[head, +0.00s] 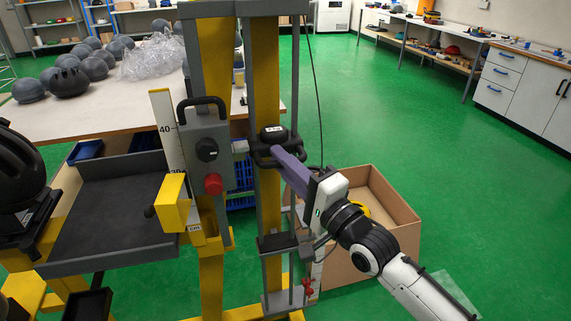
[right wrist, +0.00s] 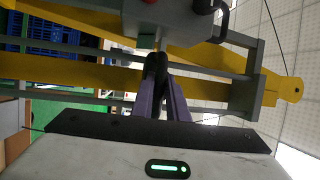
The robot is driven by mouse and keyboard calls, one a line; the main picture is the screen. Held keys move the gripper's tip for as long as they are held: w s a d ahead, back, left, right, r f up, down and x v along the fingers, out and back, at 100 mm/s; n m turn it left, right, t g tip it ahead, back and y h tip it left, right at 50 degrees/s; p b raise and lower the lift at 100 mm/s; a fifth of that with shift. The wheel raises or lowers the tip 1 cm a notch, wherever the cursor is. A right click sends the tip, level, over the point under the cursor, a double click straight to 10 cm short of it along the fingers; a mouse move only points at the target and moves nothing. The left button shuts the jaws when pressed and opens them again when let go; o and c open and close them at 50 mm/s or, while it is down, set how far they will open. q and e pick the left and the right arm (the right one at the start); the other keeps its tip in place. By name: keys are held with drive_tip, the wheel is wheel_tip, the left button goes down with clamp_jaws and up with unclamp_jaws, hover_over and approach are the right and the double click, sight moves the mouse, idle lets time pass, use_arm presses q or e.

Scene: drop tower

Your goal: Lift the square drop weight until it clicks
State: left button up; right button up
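The square drop weight (head: 273,134) is a black block with a small white label. It sits between the vertical guide rails of the yellow and grey drop tower, about level with the 40 mark on the scale (head: 170,130). My right gripper (head: 274,154) reaches it from the lower right. In the right wrist view, its purple fingers close together on a dark handle bar (right wrist: 156,68) of the weight. The fingertips are partly hidden by the bar. A dark block (head: 277,243) sits lower between the rails, apart from the weight. My left gripper is not in view.
A grey control box (head: 205,140) with a black knob and red button is on the tower. A cardboard box (head: 385,205) stands behind my right arm. A black helmet (head: 22,170) is at the left. The green floor (head: 400,120) at right is clear.

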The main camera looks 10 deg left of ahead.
drive_tip(key=shift+o, duration=0.6)
drive_tip(key=shift+w+r, duration=0.1)
drive_tip(key=shift+r, duration=0.5)
drive_tip(key=shift+s+d+f, duration=0.2)
drive_tip(key=v, duration=1)
drive_tip(key=shift+f+b, duration=0.3)
drive_tip(key=shift+b, duration=0.1)
drive_tip(key=shift+w, duration=0.1)
